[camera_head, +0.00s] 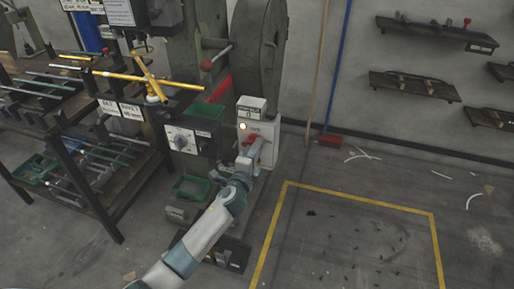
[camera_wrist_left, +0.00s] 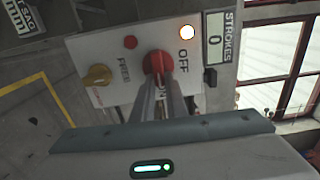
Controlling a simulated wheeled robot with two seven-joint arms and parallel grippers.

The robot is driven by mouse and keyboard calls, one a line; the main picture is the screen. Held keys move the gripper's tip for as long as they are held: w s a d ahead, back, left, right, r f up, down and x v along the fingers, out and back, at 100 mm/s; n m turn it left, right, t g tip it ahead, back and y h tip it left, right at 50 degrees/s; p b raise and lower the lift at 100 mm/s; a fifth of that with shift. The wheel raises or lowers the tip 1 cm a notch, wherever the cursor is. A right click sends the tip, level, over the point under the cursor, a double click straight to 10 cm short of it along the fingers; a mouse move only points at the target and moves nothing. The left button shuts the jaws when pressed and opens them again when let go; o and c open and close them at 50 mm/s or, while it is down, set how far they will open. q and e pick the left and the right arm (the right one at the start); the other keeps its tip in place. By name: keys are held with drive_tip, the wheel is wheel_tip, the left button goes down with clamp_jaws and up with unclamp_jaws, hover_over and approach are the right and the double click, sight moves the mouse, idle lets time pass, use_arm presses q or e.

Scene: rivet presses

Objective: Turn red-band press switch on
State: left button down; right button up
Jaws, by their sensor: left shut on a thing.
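The switch box (camera_head: 270,130) is a pale panel on the side of the green-grey press (camera_head: 213,40), which has a red band (camera_head: 222,90). The left wrist view shows its red rotary switch (camera_wrist_left: 157,62), a lit lamp (camera_wrist_left: 187,32) and the word OFF beside the switch. My left gripper (camera_wrist_left: 160,82) is shut on the red switch, one finger on each side. In the head view my left gripper (camera_head: 253,150) is at the box front and covers part of the switch. My right gripper is not in view.
A yellow knob (camera_wrist_left: 97,75) and a small red button (camera_wrist_left: 130,42) sit on the same panel. A counter (camera_wrist_left: 215,41) marked STROKES reads 0. A rack (camera_head: 85,160) with rods stands at the left. A yellow-taped floor area (camera_head: 290,186) lies open at the right.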

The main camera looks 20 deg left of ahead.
use_arm(q)
drive_tip(key=c, duration=1.8)
unclamp_jaws()
drive_tip(key=shift+o, duration=0.2)
drive_tip(key=s, duration=1.7)
drive_tip(key=shift+s+a, duration=0.2)
drive_tip(key=shift+a, duration=0.1)
